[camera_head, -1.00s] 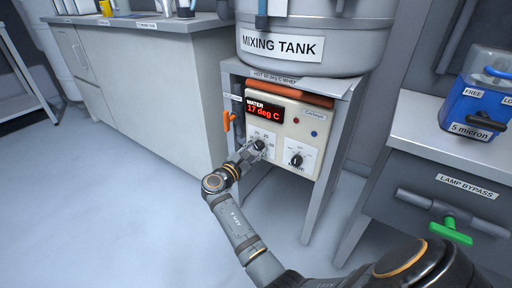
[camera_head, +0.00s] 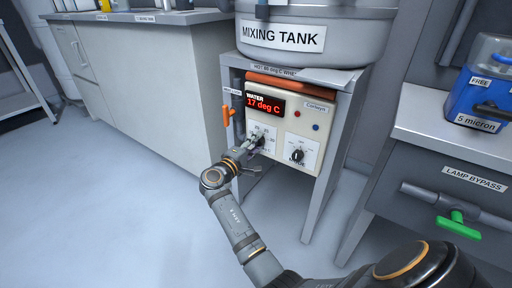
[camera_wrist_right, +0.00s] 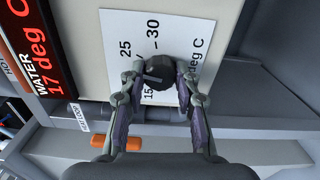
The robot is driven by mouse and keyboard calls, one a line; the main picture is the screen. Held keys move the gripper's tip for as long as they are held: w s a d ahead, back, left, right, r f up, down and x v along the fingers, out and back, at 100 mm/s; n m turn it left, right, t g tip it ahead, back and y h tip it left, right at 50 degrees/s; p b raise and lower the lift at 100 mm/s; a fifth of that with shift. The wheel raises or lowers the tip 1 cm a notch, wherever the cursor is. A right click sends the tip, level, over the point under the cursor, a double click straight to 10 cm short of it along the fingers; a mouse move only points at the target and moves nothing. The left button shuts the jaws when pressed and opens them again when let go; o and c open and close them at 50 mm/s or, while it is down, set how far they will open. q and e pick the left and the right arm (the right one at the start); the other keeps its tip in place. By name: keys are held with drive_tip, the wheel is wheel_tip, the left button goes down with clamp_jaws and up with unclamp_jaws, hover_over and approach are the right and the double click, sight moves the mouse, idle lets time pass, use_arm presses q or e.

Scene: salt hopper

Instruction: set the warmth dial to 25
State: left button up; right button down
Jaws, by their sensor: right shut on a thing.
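The warmth dial (camera_wrist_right: 158,70) is a small black knob on a white scale plate (camera_wrist_right: 112,25) marked 15, 25, 30 and "deg C". The plate is on the cream front of the heater box (camera_head: 272,127) under the mixing tank. My right gripper (camera_wrist_right: 160,82) is shut on the knob, one finger on each side; in the head view the gripper (camera_head: 257,143) covers most of the knob. A pale line shows on the knob, but its exact reading is unclear. The red display (camera_head: 265,106) reads "WATER 17 deg C". My left gripper is not in view.
A second black knob (camera_head: 297,155) is to the right of the dial. An orange-handled valve (camera_head: 227,115) stands at the stand's left side. The mixing tank (camera_head: 310,40) is above. A cabinet with a green handle (camera_head: 458,226) is at the right. The floor at left is clear.

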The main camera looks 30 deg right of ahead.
drive_tip(key=shift+f+m+b, duration=0.1)
drive_tip(key=shift+m+b, duration=0.5)
drive_tip(key=shift+m, duration=0.9)
drive_tip(key=c, duration=1)
unclamp_jaws()
drive_tip(key=shift+o, duration=0.2)
